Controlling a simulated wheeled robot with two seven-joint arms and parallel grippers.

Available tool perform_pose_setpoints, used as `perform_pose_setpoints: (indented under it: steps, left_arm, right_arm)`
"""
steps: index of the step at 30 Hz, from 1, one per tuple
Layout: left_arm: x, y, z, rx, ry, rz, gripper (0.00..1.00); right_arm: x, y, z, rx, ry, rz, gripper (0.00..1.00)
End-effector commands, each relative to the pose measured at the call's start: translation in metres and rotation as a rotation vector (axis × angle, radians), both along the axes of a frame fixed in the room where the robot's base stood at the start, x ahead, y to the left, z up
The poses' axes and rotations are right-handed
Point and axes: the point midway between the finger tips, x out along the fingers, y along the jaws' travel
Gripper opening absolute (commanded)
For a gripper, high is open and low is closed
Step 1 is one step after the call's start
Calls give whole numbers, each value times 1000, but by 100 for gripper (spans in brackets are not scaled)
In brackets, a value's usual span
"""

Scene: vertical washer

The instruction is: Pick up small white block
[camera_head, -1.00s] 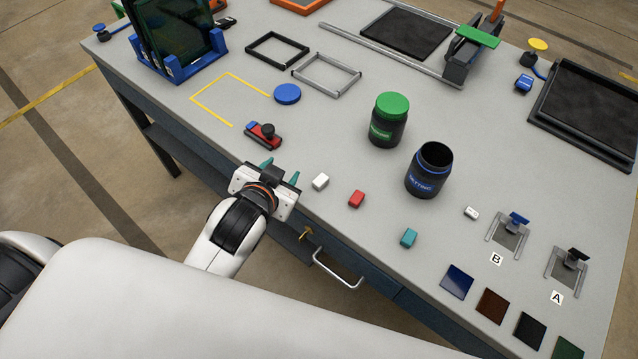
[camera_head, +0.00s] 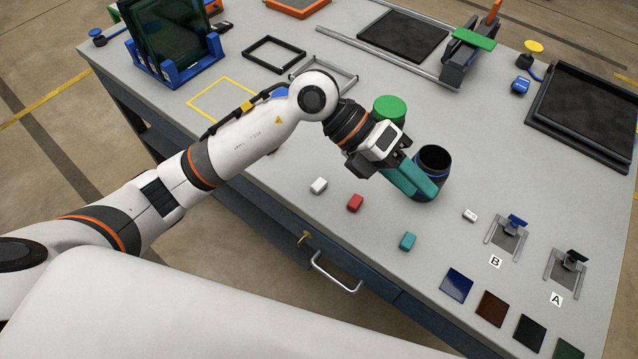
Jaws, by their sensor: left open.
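Two small white blocks lie on the grey table. One white block (camera_head: 318,186) is near the front edge, left of a red block (camera_head: 355,203). The other, smaller white block (camera_head: 469,215) has dark marks and lies farther right, left of the stand marked B. My left gripper (camera_head: 418,188) has teal fingers, is open and points down to the right. In the picture it lies between the two white blocks and overlaps the open dark jar (camera_head: 434,157). I cannot tell whether it touches the jar. My right gripper is not in view.
A jar with a green lid (camera_head: 390,109) is partly hidden behind my left arm. A teal block (camera_head: 407,241) lies near the front. Stands B (camera_head: 506,236) and A (camera_head: 567,268) are at right, with coloured plates (camera_head: 456,285) before them. Bare tabletop surrounds the smaller white block.

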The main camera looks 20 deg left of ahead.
Motion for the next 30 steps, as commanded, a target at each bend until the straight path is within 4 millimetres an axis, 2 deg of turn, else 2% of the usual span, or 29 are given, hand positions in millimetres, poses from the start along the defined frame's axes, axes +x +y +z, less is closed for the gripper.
perform_pose_setpoints:
  steps: [1,4,6,9,12,16,24,30]
  left_arm:
    - [13,21,-16,175,-43,-7,45]
    - [38,70,-38,507,-92,12,45]
    - [52,103,-42,697,-108,44,45]
    - [66,140,-40,890,-117,95,45]
    - [72,160,-36,994,-117,127,45]
    - [73,167,-46,1031,-110,136,45]
    - [72,166,-91,1026,-109,134,45]
    - [72,164,-106,1024,-112,134,45]
  right_arm:
    - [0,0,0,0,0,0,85]
    - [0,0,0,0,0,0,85]
    - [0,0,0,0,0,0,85]
    - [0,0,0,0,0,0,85]
    - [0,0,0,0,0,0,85]
    - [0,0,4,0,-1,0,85]
    - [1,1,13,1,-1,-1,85]
    - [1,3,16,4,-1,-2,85]
